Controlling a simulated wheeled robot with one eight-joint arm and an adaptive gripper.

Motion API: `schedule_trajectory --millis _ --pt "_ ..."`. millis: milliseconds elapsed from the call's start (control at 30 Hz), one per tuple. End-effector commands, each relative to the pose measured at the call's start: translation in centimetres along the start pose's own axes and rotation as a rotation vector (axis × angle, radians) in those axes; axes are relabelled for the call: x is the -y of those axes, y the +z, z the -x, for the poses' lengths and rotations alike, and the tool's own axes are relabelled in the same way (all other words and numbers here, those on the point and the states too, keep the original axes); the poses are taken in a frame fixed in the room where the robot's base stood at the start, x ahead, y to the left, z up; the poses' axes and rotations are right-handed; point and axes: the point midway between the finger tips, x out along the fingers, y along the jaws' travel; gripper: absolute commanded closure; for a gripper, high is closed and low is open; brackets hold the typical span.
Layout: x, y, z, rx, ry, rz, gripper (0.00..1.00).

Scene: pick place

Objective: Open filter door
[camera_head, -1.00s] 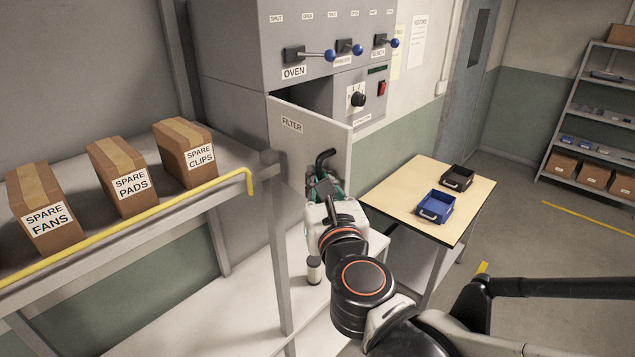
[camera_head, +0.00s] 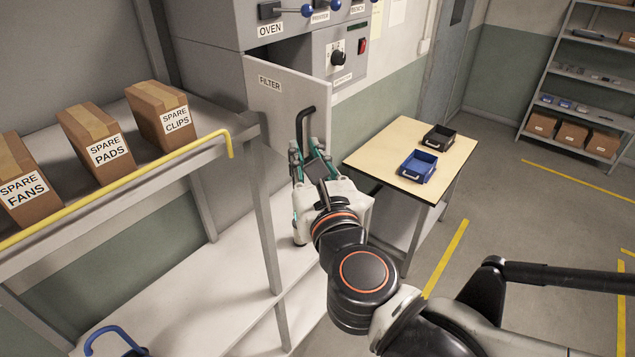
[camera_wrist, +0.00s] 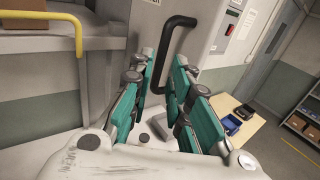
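The grey filter door (camera_head: 276,105) stands ajar from the cabinet, with a dark gap behind its top edge. Its black bar handle (camera_head: 306,118) is on the door's outer face, towards its right edge; it also shows in the wrist view (camera_wrist: 174,35). My gripper (camera_head: 309,152) is at the handle's lower part, with its teal fingers spread. In the wrist view the fingers (camera_wrist: 163,62) are apart, and the handle's lower end shows in the gap between them. Nothing is clamped. I cannot tell whether the fingertips reach around the bar or stop short of it.
A shelf with a yellow rail (camera_head: 130,180) and cardboard boxes (camera_head: 163,115) is on the left. A small table (camera_head: 385,150) with a blue tray (camera_head: 418,167) and a black tray (camera_head: 438,138) stands right of the door. Blue-knobbed levers (camera_head: 306,11) are above. Floor further right is open.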

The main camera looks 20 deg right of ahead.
Motion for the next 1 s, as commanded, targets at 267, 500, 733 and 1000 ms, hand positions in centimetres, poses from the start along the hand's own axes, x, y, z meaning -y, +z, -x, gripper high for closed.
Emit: schedule_trajectory --millis 267,500,733,1000 --pt "-0.1 0.0 2.7 0.0 0.002 0.0 0.82" --pt "0.0 -0.1 4.7 0.0 0.002 0.0 0.82" --pt "0.0 0.0 6.2 0.0 0.001 0.0 0.82" --pt "0.1 0.0 6.8 0.0 -0.001 0.0 0.82"
